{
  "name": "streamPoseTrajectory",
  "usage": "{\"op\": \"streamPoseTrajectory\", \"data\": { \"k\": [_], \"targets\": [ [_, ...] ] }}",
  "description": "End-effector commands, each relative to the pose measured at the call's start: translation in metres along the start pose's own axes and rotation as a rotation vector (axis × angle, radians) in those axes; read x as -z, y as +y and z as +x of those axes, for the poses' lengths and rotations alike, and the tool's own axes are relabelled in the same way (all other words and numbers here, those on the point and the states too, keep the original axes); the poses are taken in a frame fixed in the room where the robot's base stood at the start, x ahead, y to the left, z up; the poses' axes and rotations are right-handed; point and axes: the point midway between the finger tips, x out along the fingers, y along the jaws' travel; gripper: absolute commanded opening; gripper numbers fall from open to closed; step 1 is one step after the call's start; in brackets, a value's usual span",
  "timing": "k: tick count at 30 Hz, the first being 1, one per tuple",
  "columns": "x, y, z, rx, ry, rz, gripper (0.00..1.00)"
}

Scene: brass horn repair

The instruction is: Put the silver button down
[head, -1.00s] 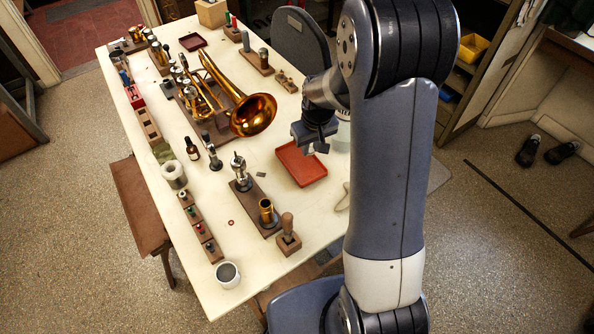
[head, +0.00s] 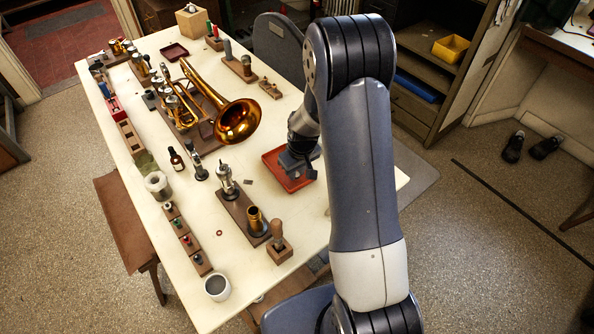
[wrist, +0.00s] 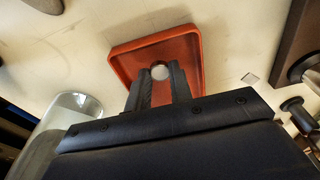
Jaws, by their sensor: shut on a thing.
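The silver button (wrist: 160,72) shows in the wrist view as a small round pale disc between the fingertips. My gripper (wrist: 160,80) is shut on it. The red-orange tray (wrist: 190,43) lies behind and below the fingers, and the button is seen against its floor. I cannot tell whether the button touches the tray. In the head view my gripper (head: 297,172) is over the same tray (head: 272,160), and the wrist hides the button and much of the tray.
A brass horn (head: 236,120) lies on a stand beyond the tray. A wooden block with a brass cylinder (head: 256,222) stands left of and nearer than the tray. A clear jar (wrist: 70,115) stands close left in the wrist view.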

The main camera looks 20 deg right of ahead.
Motion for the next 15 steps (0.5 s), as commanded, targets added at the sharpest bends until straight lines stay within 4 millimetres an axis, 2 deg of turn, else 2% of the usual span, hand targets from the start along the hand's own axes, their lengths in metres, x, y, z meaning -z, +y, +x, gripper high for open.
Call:
{"op": "streamPoseTrajectory", "data": {
  "k": [12,13,15],
  "targets": [
    [-0.0014,0.0001,0.0099,-0.001,0.001,-0.001,0.0],
    [-0.0013,0.0001,0.0095,-0.001,0.001,-0.001,0.22],
    [-0.0011,0.0001,0.0082,-0.001,0.001,-0.001,0.27]
  ]
}}
